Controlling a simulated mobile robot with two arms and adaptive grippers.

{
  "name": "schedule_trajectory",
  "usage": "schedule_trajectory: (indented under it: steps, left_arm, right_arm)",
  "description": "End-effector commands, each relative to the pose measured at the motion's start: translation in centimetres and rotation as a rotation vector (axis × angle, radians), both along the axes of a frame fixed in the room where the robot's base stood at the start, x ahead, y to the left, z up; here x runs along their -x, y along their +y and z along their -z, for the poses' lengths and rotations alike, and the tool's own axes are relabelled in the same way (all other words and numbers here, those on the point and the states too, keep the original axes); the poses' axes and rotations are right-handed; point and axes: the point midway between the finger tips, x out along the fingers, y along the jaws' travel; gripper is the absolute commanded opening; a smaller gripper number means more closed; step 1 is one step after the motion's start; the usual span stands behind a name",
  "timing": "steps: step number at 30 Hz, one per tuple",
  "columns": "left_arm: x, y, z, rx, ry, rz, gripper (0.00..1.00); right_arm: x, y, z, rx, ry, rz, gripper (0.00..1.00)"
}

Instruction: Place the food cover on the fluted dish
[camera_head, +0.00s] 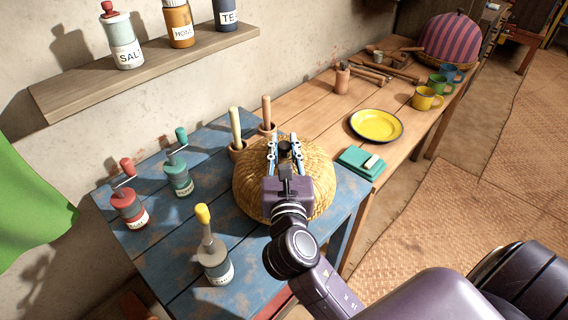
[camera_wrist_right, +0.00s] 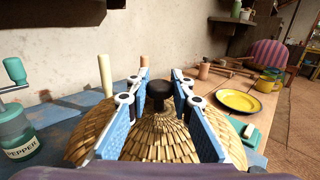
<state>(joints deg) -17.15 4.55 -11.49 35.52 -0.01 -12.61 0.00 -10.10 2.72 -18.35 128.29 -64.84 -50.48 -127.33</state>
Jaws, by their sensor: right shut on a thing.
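The food cover (camera_head: 252,184) is a domed, straw-coloured woven cover with a dark knob (camera_wrist_right: 159,90) on top. It is over the blue table; I cannot tell whether its rim touches the boards. My right gripper (camera_head: 285,146) is above it and shut on it at the top, the knob between the fingers. The wrist view shows the woven dome (camera_wrist_right: 160,140) below the blue finger pads. A round yellow dish (camera_head: 376,125) lies empty on the wooden table, right of the cover; it also shows in the wrist view (camera_wrist_right: 240,101). Fluting is not clear. My left gripper is out of view.
Two mortars with pestles (camera_head: 236,135) stand just behind the cover. Mugs (camera_head: 427,97) and a striped dome (camera_head: 452,38) are farther back.

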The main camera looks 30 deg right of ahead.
Motion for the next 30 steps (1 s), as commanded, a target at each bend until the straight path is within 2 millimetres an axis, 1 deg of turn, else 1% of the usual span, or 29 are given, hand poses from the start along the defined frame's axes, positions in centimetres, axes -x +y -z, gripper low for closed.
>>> schedule_trajectory:
  steps: [2, 6, 10, 20, 28, 29, 30]
  left_arm:
    - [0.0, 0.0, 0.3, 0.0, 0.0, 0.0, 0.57]
    - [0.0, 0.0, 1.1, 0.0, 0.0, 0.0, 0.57]
    - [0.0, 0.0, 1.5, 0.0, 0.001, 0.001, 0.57]
    - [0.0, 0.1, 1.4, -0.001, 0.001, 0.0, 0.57]
    - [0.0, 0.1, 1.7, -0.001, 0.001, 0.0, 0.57]
    - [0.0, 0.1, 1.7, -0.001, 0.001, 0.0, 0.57]
    - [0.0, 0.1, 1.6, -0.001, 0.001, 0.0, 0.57]
  right_arm:
    - [0.0, 0.0, 0.6, 0.001, 0.0, -0.001, 0.0]
    - [0.0, 0.0, 3.0, 0.001, 0.004, -0.001, 0.0]
    - [0.0, 0.0, 4.4, 0.001, 0.0, -0.002, 0.0]
    - [0.0, 0.0, 4.5, 0.0, -0.001, -0.001, 0.0]
    - [0.0, 0.0, 5.4, 0.0, 0.0, -0.002, 0.0]
    - [0.0, 0.0, 5.4, 0.0, 0.0, -0.002, 0.22]
    - [0.0, 0.0, 5.4, 0.0, 0.0, -0.002, 0.26]
